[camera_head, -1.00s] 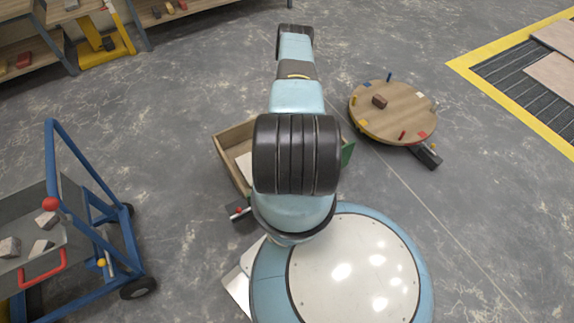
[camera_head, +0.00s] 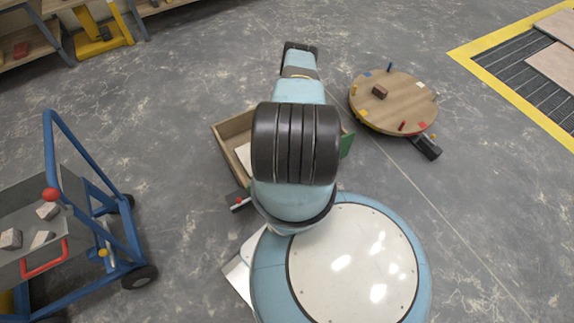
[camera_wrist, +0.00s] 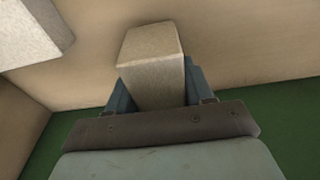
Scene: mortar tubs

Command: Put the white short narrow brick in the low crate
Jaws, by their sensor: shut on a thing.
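My gripper (camera_wrist: 157,84) is shut on a pale brick (camera_wrist: 151,62) in the wrist view. The brick is a short, narrow block, off-white to beige in this light, and sticks out past the fingers. Behind it is the pale wooden inside of the low crate (camera_wrist: 245,50), with a green surface (camera_wrist: 285,135) along the lower edge. In the head view the low crate (camera_head: 218,143) stands on the floor, partly hidden behind my arm; its green side (camera_head: 347,144) shows at right. My gripper is hidden there. I cannot tell if the brick touches the crate.
A whitish block (camera_wrist: 28,32) lies in the crate, at upper left in the wrist view. A blue cart (camera_head: 110,232) with several bricks stands at left.

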